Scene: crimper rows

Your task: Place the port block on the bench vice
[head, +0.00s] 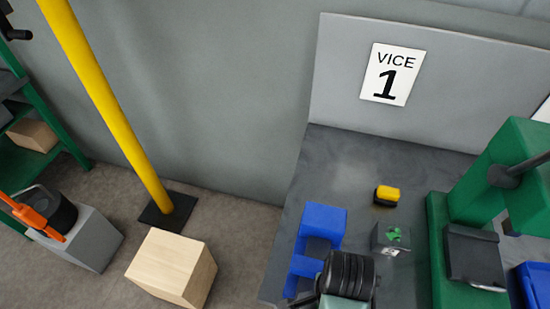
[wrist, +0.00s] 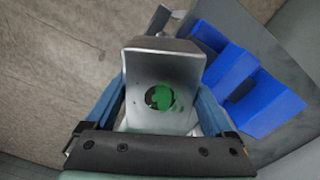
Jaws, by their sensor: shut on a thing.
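My gripper (wrist: 162,72) is shut on a grey metal block in the wrist view, which I take to be the port block (wrist: 150,68). It has a dark round hole with a green mark over it. Blue fingers lie on both sides of it. A blue stepped fixture, which looks like the bench vice (wrist: 240,85), is just right of the held block, apart from it in the picture. The same blue vice (head: 322,222) stands at the bench's left edge in the head view. There, my black-ringed wrist is in front of its right side, and the fingers and held block are hidden.
The grey bench (head: 345,165) also carries a small grey block with a green top (head: 390,240), a yellow-black item (head: 386,195) and a green machine (head: 490,190). A yellow post (head: 105,95), wooden box (head: 172,265) and grey box (head: 85,240) stand on the floor at left.

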